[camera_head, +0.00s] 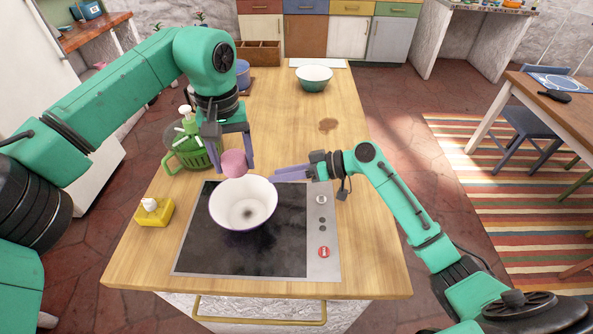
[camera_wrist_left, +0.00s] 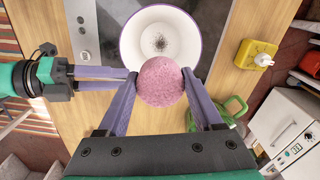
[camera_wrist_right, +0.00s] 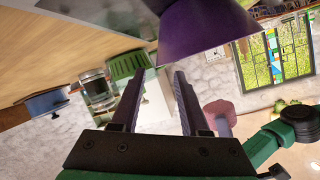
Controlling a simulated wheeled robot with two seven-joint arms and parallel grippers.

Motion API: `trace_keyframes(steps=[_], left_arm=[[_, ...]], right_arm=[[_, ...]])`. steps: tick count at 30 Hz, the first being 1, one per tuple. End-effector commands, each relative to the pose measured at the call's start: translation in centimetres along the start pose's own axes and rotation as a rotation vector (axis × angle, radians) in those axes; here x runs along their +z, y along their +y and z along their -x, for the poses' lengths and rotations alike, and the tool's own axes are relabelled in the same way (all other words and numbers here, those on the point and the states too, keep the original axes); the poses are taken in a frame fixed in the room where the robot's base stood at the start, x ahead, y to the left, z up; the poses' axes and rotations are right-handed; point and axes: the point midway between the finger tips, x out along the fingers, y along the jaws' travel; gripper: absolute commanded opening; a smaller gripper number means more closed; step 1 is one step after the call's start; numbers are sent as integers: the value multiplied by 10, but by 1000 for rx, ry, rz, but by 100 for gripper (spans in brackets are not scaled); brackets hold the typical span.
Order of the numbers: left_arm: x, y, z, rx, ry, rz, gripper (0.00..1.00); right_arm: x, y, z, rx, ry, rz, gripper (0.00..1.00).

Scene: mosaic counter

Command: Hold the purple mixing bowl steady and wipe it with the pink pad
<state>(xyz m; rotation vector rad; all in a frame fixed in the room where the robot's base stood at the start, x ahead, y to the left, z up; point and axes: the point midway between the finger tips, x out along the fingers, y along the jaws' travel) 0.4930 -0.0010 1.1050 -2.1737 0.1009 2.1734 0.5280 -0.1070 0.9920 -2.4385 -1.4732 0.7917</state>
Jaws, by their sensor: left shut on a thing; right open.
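The purple mixing bowl (camera_head: 243,204), white inside with a dark smudge at its bottom, stands upright on the black cooktop. Its white inside also shows in the left wrist view (camera_wrist_left: 160,20), and its purple outer wall in the right wrist view (camera_wrist_right: 205,28). My left gripper (camera_head: 233,158) is shut on the round pink pad (camera_wrist_left: 161,82) and holds it above the bowl's far rim. My right gripper (camera_head: 276,174) is open at the bowl's far right side. Its fingers (camera_wrist_right: 160,75) point toward the wall; contact is unclear.
The black cooktop (camera_head: 280,250) has a control strip at its right. A white-and-green bowl (camera_head: 313,78) stands at the back. The counter's right side is clear apart from a brown stain (camera_head: 328,125).

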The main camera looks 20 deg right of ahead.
Motion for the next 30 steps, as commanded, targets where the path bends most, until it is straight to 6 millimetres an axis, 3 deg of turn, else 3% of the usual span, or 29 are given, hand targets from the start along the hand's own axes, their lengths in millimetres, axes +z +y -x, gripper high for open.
trace_keyframes(steps=[3,9,20,23,24,30], left_arm=[[0,0,0,0,0,0,23],[0,0,0,0,0,0,23],[0,0,0,0,0,0,23],[0,0,0,0,0,0,23],[0,0,0,0,0,0,23],[0,0,0,0,0,0,23]], right_arm=[[-1,0,-31,-2,2,0,45],[-1,0,-69,0,1,1,45],[0,1,-79,3,-1,3,45],[0,1,-79,3,0,2,7],[0,1,-79,3,0,2,0],[0,1,-78,4,-1,2,0]])
